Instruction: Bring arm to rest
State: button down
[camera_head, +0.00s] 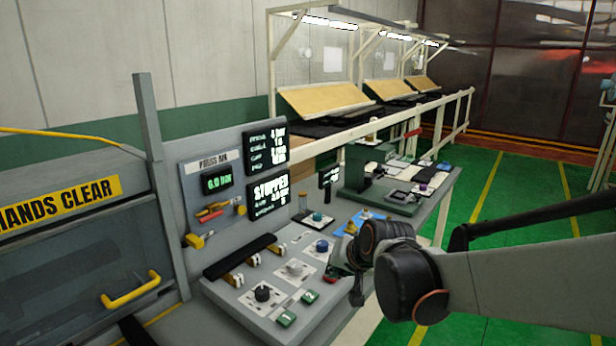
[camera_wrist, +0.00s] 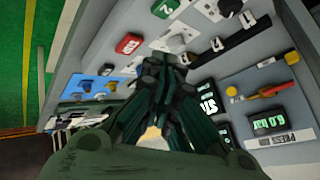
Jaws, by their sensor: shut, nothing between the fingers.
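My gripper (camera_head: 356,282) hangs at the end of my arm over the right part of the grey control bench (camera_head: 225,294). In the wrist view my gripper (camera_wrist: 172,64) has its dark green fingers shut, with nothing between them. The fingers point toward the bench's knobs and buttons. From these views I cannot tell whether the fingertips touch the panel. My arm comes in from the right side of the head view, and its dark wrist joint hides part of the bench's right edge.
The bench carries a black knob (camera_head: 262,293), green buttons (camera_head: 286,318) and an upright panel with a screen reading STOPPED (camera_head: 269,190). A guarded enclosure with a yellow handle (camera_head: 131,292) stands at left. Green floor (camera_head: 485,250) lies open at right, behind my arm.

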jog(key=s+d+n+h, duration=0.1)
jog(key=s+d, duration=0.3)
jog(key=s, duration=0.4)
jog(key=s+d+r+n+h, duration=0.1)
jog(key=s+d, duration=0.4)
jog(key=s, duration=0.4)
jog(key=s+d+g+h, duration=0.1)
jog(key=s+d, duration=0.3)
jog(key=s, duration=0.4)
jog(key=shift+s+d+r+n, duration=0.35)
jog(key=shift+d+r+n, duration=0.05)
